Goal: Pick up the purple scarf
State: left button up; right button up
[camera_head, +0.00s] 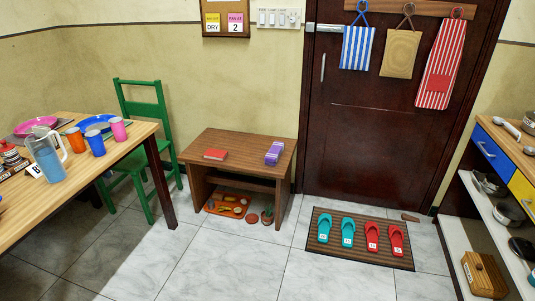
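A small purple and white striped folded item (274,153), which looks like the purple scarf, lies on the right part of the top of a low wooden table (232,146). The table stands against the back wall, left of the dark door. Neither of my grippers shows in the head view.
A dining table (20,210) with a pitcher, cups and plates is at the left, with a green chair (143,105) behind it. A mat (318,257) with several flip-flops lies before the door (370,150). Shelves (455,220) stand at the right. The middle floor is clear.

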aim_at(272, 158)
jog(key=u, duration=0.75)
jog(key=i, duration=3.15)
jog(key=z, duration=0.75)
